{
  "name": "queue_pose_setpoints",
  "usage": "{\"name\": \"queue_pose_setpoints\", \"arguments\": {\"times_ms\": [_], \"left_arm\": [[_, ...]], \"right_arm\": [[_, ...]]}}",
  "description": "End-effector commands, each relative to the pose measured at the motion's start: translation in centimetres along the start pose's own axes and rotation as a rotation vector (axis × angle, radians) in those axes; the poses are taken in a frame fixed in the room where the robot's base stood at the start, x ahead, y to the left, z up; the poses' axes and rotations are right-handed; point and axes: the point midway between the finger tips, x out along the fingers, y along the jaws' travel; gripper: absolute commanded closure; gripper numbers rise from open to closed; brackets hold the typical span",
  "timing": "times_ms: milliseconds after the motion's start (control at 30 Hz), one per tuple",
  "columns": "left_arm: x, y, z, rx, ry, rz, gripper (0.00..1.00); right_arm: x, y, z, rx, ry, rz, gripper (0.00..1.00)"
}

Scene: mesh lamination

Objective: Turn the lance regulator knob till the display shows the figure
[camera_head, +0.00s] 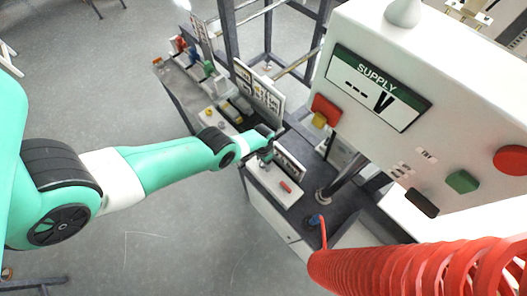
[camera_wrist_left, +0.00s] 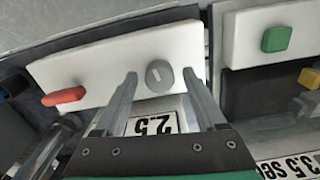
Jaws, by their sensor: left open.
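The round grey regulator knob (camera_wrist_left: 158,78), with a pale index mark, sits on a white panel (camera_wrist_left: 95,65) in the left wrist view. My left gripper (camera_wrist_left: 160,74) is open, with one fingertip on each side of the knob; whether either finger touches it I cannot tell. The display (camera_wrist_left: 155,124) between the fingers reads 2.5, its lower part cut off by the gripper body. In the head view my left gripper (camera_head: 266,157) is over the white box (camera_head: 262,182), and the knob is hidden there. My right gripper is not in view.
A red lever (camera_wrist_left: 63,96) lies left of the knob. A green button (camera_wrist_left: 276,38) and a 3.5 sec display (camera_wrist_left: 288,167) are to the right. In the head view, a large supply box (camera_head: 450,100) and a red coiled hose (camera_head: 420,275) fill the right side.

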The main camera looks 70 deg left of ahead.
Motion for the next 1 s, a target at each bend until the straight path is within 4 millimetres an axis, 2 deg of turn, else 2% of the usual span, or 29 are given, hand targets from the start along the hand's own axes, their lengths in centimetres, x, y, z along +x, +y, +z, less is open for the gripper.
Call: {"name": "queue_pose_setpoints", "arguments": {"times_ms": [200,233,600,633,1000], "left_arm": [[-0.06,0.00,-0.01,0.000,0.000,0.000,0.27],[-0.06,0.01,0.00,0.000,0.000,0.000,0.31],[-0.06,0.01,-0.01,0.000,0.000,0.000,0.97],[-0.06,0.01,-0.01,0.000,0.000,0.000,1.00],[-0.05,0.01,-0.01,-0.035,0.000,0.000,1.00]], "right_arm": [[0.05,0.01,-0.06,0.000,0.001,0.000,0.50],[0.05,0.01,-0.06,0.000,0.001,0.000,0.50],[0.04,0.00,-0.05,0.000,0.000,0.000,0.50],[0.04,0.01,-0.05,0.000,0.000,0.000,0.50],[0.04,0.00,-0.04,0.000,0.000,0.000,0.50]]}}
